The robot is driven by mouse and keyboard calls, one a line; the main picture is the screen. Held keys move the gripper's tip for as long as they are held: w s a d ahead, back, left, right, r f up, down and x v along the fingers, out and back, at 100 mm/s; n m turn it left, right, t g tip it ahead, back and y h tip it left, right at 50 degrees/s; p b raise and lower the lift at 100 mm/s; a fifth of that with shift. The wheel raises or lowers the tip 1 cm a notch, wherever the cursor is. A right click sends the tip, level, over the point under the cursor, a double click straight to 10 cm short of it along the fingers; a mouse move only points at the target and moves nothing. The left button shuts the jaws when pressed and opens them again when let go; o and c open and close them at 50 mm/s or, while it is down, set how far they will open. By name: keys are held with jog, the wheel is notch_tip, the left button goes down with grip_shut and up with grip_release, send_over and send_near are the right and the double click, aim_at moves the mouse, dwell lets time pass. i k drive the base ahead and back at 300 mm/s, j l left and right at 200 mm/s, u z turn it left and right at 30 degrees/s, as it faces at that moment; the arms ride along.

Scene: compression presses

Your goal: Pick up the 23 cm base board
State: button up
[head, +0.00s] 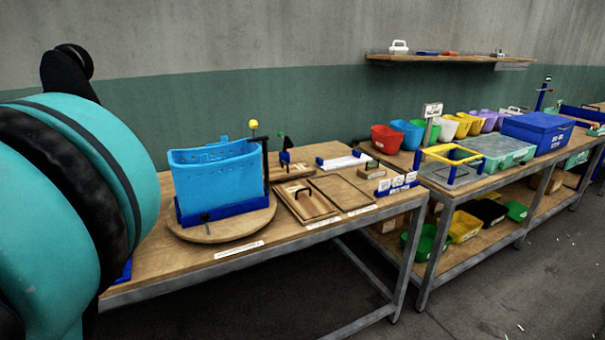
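Two flat wooden boards lie side by side on the near wooden table. The left board (322,211) has a dark handle on top. The right board (343,193) looks plain and thin, perhaps a recessed panel; I cannot tell. Small white labels sit along their front edges, too small to read, so I cannot tell which one is the 23 cm base board. My teal and black arm fills the left edge of the view. My gripper is not in view.
A light blue bin (215,182) in a blue holder stands on a round wooden turntable (225,232), left of the boards. A white and blue bar (342,161) lies behind them. Coloured bins and a blue crate (537,132) stand on the right-hand table. Floor is open in front.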

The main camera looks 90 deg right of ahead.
aim_at(285, 171)
jog(key=z, duration=3)
jog(key=l+u, duration=0.3)
jog(key=l, duration=0.5)
jog(key=l+u, duration=0.3)
jog(key=l, duration=0.5)
jog(key=k, duration=0.05)
